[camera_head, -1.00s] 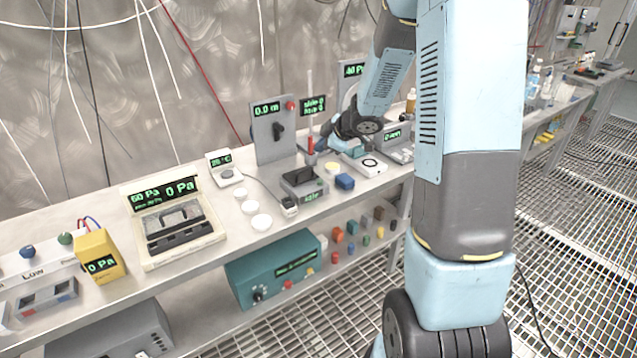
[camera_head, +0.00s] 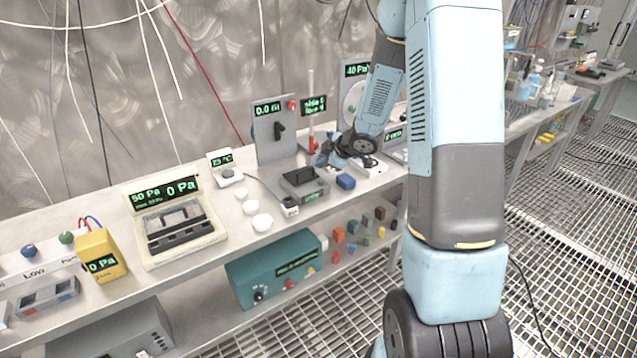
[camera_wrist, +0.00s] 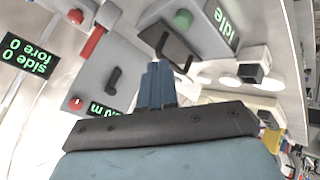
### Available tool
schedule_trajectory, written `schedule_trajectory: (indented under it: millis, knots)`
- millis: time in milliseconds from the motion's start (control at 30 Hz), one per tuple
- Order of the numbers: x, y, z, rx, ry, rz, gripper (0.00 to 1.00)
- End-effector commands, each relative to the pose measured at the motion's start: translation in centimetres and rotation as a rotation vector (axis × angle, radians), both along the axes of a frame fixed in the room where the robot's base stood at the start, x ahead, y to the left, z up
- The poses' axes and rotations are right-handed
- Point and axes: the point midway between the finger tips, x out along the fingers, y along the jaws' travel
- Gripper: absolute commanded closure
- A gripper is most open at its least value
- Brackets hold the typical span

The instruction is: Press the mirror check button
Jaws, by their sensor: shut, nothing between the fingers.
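No button is readably marked as the mirror check, so I cannot tell which it is. A grey box has an "Idle" display (camera_wrist: 221,22), a green button (camera_wrist: 183,18) and a black frame (camera_wrist: 165,46). My gripper (camera_wrist: 158,68) is shut and empty, its tips near the black frame in the picture; contact cannot be told. In the head view my gripper (camera_head: 322,158) is above the bench beside the post.
A grey panel (camera_head: 267,145) with a "0.0 m" display, a black lever and a red button stands left of my gripper. The wall behind has hanging cables.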

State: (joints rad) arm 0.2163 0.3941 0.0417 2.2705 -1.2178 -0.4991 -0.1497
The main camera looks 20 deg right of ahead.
Motion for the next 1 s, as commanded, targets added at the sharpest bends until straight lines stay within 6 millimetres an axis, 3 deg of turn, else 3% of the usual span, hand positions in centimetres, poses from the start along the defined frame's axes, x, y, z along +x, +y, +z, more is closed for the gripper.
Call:
schedule_trajectory:
  millis: [200,400,1000]
  knots:
    - [0.0,0.1,-2.3,0.001,0.003,0.000,1.00]
    - [0.0,0.0,-3.3,0.000,0.001,0.001,1.00]
    - [0.0,0.0,-3.5,-0.001,0.000,-0.001,1.00]
